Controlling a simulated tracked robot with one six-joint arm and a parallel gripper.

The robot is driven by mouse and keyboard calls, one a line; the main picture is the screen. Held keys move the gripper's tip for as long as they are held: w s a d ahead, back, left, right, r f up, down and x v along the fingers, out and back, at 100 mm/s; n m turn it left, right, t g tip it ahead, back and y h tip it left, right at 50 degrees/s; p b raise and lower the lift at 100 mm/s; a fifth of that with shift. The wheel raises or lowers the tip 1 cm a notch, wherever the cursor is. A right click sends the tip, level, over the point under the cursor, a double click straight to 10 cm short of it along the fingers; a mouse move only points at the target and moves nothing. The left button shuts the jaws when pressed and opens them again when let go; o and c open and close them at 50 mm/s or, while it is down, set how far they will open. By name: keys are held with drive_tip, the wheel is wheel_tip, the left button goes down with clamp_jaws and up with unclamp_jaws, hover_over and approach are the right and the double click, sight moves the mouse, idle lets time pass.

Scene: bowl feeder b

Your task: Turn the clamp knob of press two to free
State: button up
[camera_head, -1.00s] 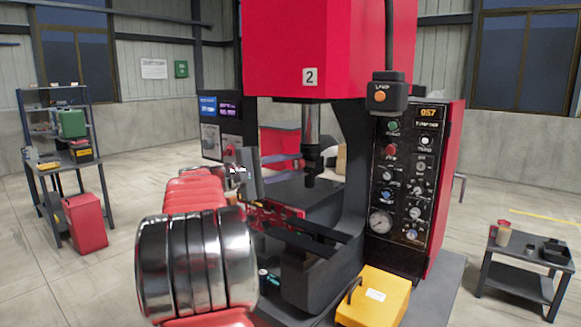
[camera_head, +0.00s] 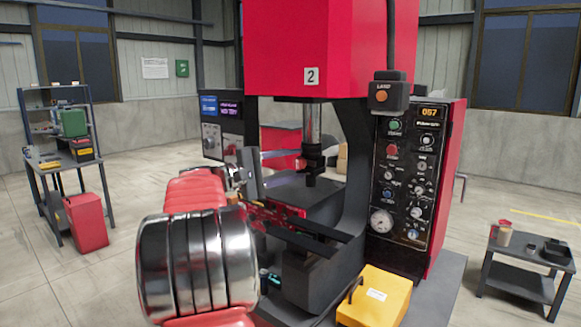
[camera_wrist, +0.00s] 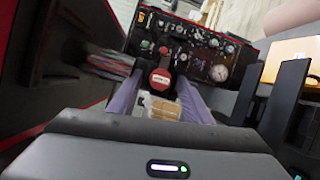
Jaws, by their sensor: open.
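Press two (camera_head: 312,50) is the tall red machine with a "2" plate, in the middle of the head view. Its dark control panel (camera_head: 408,170) carries several knobs and buttons, a gauge and a lit display. The panel (camera_wrist: 202,55) also shows turned sideways in the wrist view. My gripper (camera_wrist: 160,92) is open, its pale violet fingers apart and pointing towards the panel. A red-topped dark part (camera_wrist: 161,79) with a small label shows between the fingers. I cannot tell whether it is the clamp knob, or whether the fingers touch it.
A lamp box (camera_head: 388,94) hangs beside the press. A yellow box (camera_head: 373,297) stands at its foot. A low dark table (camera_head: 522,265) is at right, a shelf bench (camera_head: 68,155) and red bin (camera_head: 87,222) at left. Open floor lies on both sides.

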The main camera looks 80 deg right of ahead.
drive_tip(key=v, duration=1.4)
drive_tip(key=shift+f, duration=0.1)
idle(0.3)
